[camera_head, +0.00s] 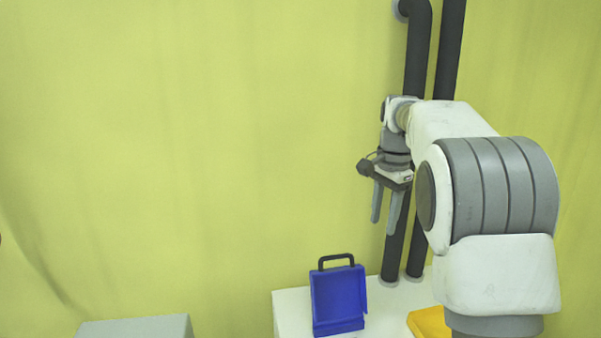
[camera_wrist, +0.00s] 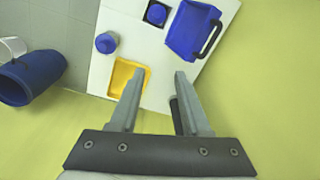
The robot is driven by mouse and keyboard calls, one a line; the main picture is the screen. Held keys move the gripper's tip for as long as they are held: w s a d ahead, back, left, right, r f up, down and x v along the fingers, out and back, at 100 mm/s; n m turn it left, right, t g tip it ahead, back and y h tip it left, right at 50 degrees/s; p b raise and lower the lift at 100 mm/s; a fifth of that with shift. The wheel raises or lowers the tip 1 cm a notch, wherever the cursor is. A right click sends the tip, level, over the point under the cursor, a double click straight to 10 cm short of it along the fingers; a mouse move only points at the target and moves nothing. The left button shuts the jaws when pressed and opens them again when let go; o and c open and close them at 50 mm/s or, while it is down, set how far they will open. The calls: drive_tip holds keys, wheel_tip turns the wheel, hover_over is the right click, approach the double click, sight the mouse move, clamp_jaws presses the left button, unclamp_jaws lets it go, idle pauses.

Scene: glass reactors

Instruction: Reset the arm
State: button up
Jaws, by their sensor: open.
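My gripper (camera_head: 384,205) hangs in the air with its fingers pointing down, above the white table (camera_head: 293,306). In the wrist view, my gripper (camera_wrist: 159,75) shows two grey fingers spread apart with nothing between them. It is open and empty. My arm is bent and raised on the right side of the head view.
A blue case with a black handle (camera_head: 337,300) stands on the table, with a yellow tray (camera_head: 430,323) to its right. The wrist view also shows a blue round item (camera_wrist: 106,43), a dark-blue square item (camera_wrist: 157,13) and a blue barrel (camera_wrist: 30,78). Dark vertical pipes (camera_head: 417,50) rise behind my gripper.

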drive_tip(key=s+a+r+n+t+b, duration=0.1)
drive_tip(key=s+r+n, duration=0.15)
drive_tip(key=s, duration=0.65)
drive_tip(key=s+a+r+n+t, duration=0.15)
drive_tip(key=s+n, duration=0.25)
drive_tip(key=s, duration=0.5)
drive_tip(key=s+a+f+n+t, duration=0.1)
drive_tip(key=s+f+n, duration=0.1)
drive_tip(key=s+f, duration=0.2)
drive_tip(key=s+a+f+n+t+b, duration=0.1)
drive_tip(key=s+f+n, duration=0.2)
drive_tip(key=s, duration=0.7)
drive_tip(key=shift+f+n, duration=0.35)
drive_tip(key=shift+f, duration=0.5)
drive_tip(key=shift+d, duration=0.1)
